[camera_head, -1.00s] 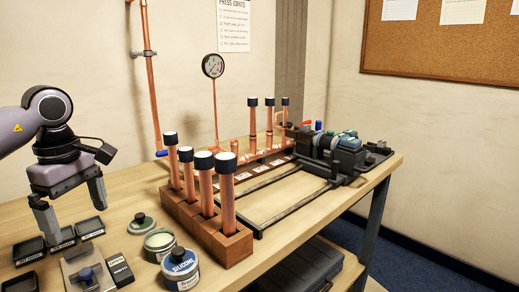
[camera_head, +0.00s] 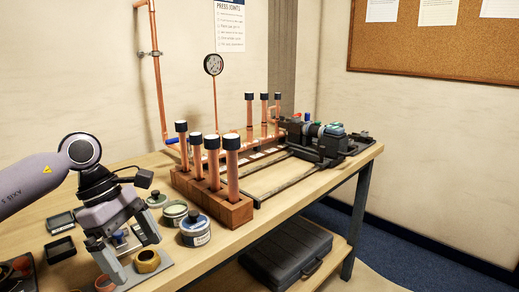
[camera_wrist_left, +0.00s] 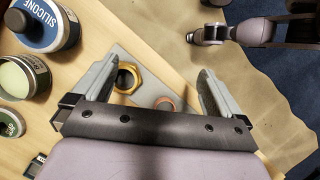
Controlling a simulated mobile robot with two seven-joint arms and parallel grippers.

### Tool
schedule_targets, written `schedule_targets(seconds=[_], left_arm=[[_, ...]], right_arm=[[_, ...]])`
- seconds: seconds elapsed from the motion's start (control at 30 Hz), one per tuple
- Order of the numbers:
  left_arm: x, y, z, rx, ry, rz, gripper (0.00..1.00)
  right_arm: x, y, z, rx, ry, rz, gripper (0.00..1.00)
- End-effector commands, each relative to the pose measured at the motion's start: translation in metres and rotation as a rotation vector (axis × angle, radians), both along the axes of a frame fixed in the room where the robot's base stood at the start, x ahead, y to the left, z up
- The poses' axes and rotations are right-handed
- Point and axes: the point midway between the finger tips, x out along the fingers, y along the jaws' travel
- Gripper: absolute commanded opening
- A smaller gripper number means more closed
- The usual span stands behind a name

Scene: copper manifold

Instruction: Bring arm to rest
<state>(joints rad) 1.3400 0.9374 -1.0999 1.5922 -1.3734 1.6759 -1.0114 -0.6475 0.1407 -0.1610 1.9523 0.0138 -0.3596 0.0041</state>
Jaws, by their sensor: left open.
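My left gripper (camera_head: 136,254) is open, with its fingers pointing down over the front left of the workbench (camera_head: 262,211). In the left wrist view its two fingers (camera_wrist_left: 158,75) stand wide apart with nothing held between them. Beyond and below them a brass hex nut (camera_wrist_left: 127,78) and a copper ring (camera_wrist_left: 165,104) rest on a grey plate (camera_wrist_left: 142,98). The nut also shows beside the fingers in the head view (camera_head: 147,262). At the top right of the left wrist view is part of what looks like my right arm (camera_wrist_left: 255,32); its jaws are unclear.
A silicone tin (camera_head: 195,230) and an open tin (camera_head: 173,213) stand just right of the gripper. Behind them, capped copper tubes (camera_head: 232,172) stand in a wooden block (camera_head: 237,212). Small black trays (camera_head: 60,249) lie left. A dark case (camera_head: 287,254) sits on the lower shelf.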

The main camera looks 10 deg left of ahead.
Motion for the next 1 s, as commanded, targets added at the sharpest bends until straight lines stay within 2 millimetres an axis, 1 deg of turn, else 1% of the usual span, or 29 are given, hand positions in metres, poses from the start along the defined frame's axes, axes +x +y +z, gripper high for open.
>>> schedule_targets(seconds=[0.03,0.13,0.2,0.3,0.4,0.5,0.6,0.73,0.87,0.97,1.0], left_arm=[[-0.004,-0.026,-0.011,-0.085,0.033,0.002,1.00],[-0.014,-0.076,-0.023,-0.273,0.106,0.038,1.00],[-0.022,-0.109,-0.028,-0.411,0.173,0.079,1.00],[-0.034,-0.150,-0.028,-0.604,0.288,0.160,1.00],[-0.042,-0.182,-0.023,-0.792,0.424,0.264,1.00],[-0.046,-0.205,-0.015,-0.963,0.570,0.387,1.00],[-0.046,-0.217,-0.008,-1.115,0.721,0.519,1.00],[-0.040,-0.222,-0.005,-1.294,0.934,0.718,1.00],[-0.029,-0.215,-0.012,-1.459,1.170,0.956,1.00],[-0.021,-0.200,-0.029,-1.572,1.367,1.169,1.00],[-0.018,-0.193,-0.038,-1.613,1.448,1.259,1.00]], right_arm=[[0.002,0.000,0.004,0.000,-0.005,0.000,0.43],[0.002,0.000,0.007,0.000,-0.007,0.000,0.43],[0.002,0.000,0.009,0.000,-0.006,0.000,0.43],[0.002,0.000,0.011,0.000,-0.006,0.000,0.43],[0.002,0.000,0.014,0.000,-0.005,0.000,0.43],[0.001,0.000,0.016,-0.001,-0.004,0.000,0.43],[0.000,0.000,0.018,0.000,-0.002,-0.001,0.43],[0.000,0.000,0.021,-0.001,-0.002,0.000,0.43],[0.000,-0.001,0.024,-0.001,-0.002,0.000,0.43],[0.000,-0.001,0.026,-0.001,-0.001,0.000,0.43],[0.000,-0.001,0.027,-0.001,-0.001,0.000,0.43]])
